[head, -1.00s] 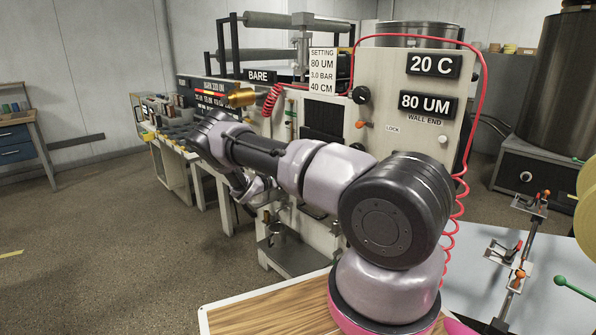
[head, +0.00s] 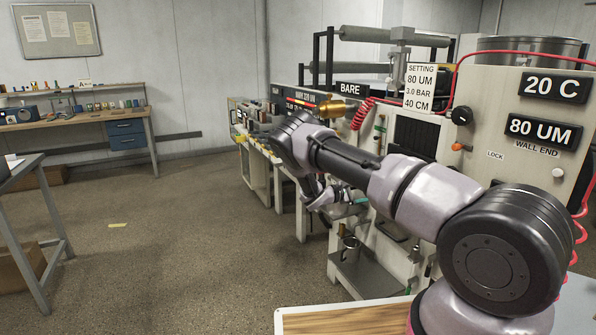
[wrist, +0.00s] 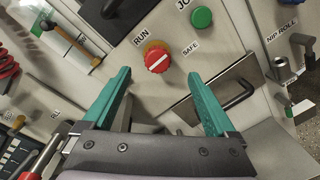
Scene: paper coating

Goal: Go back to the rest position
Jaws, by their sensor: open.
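My gripper (wrist: 160,100) shows in the wrist view with its two teal fingers spread wide apart and nothing between them. Beyond the fingers is a panel with a red knob (wrist: 157,59) between the labels RUN and SAFE, and a green button (wrist: 202,17) above it to the right. The fingers look apart from the knob. In the head view my arm reaches left across the front of the coating machine (head: 467,125), bent downward at its far end. The gripper there is small and partly hidden behind the arm.
A black handle (wrist: 240,95) and a NIP ROLL lever (wrist: 305,45) are on the panel's right. A workbench (head: 75,127) stands at the back left, and a grey table frame (head: 45,215) at the left edge. The floor (head: 190,240) between them and the machine is open.

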